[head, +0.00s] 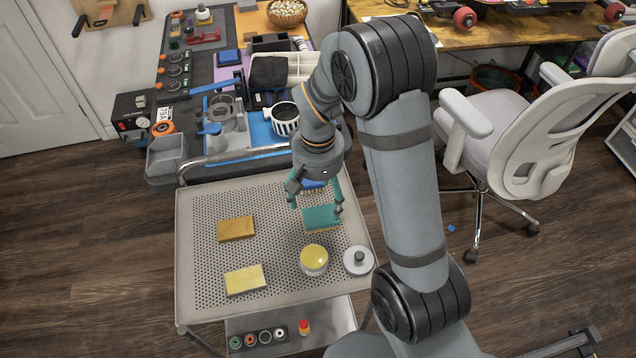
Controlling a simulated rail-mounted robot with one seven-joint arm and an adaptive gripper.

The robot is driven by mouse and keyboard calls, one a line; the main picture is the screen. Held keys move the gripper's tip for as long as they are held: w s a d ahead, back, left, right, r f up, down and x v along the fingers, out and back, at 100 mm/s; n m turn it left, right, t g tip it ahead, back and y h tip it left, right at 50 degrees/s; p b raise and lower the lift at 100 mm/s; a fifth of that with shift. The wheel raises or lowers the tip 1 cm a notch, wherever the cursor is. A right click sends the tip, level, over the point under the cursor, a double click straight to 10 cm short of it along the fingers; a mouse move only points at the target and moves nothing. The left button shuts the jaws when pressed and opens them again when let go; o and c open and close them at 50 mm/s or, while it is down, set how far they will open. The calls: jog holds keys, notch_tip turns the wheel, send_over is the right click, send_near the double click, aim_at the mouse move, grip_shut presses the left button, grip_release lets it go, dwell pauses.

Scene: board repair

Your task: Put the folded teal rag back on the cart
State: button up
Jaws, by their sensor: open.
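The folded teal rag (321,219) lies flat, as far as I can tell, on the perforated top of the cart (205,268), toward its right side. My gripper (316,207) is open above the rag, with its fingers spread to the left and right near the rag's far edge. I cannot tell whether a fingertip touches the rag. Nothing is held between the fingers.
An orange folded cloth (236,229) and a yellow one (245,280) lie left of the rag. A yellow-topped jar (314,259) and a round lid (358,260) stand in front. The cluttered workbench (190,115) adjoins the cart's far side.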

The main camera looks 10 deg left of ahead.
notch_tip(320, 180, up, 5)
jog(key=shift+r, duration=0.1)
dwell(0.3)
